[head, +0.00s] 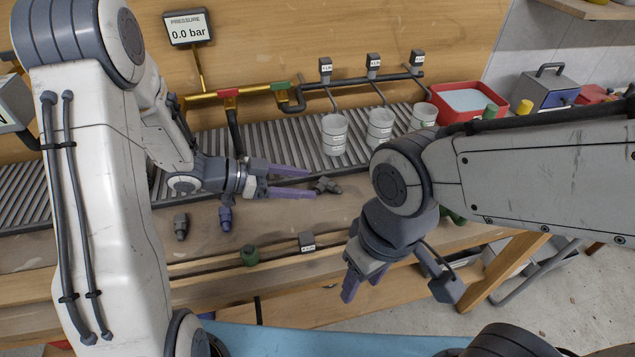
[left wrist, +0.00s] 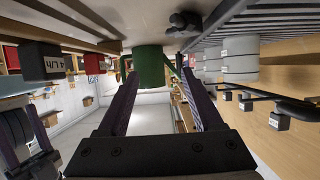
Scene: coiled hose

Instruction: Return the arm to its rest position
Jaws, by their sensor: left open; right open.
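My left gripper (head: 311,182) is open and empty. It reaches in from the left above the wooden bench, with its purple fingers pointing right. In the left wrist view its two fingers frame a green object (left wrist: 149,68) that lies beyond them. My right gripper (head: 363,284) is open near the bench's front edge, its purple fingers pointing down and to the left. I see nothing between its fingers. My right arm (head: 540,180) comes in from the right and hides part of the bench.
Dark fittings (head: 181,226), a blue-purple fitting (head: 225,217), a green fitting (head: 249,256) and a grey fitting (head: 327,185) lie on the bench. White pots (head: 334,136) stand on the ribbed conveyor (head: 280,133). A red bin (head: 443,112) is at back right. The pressure display (head: 188,27) reads 0.0 bar.

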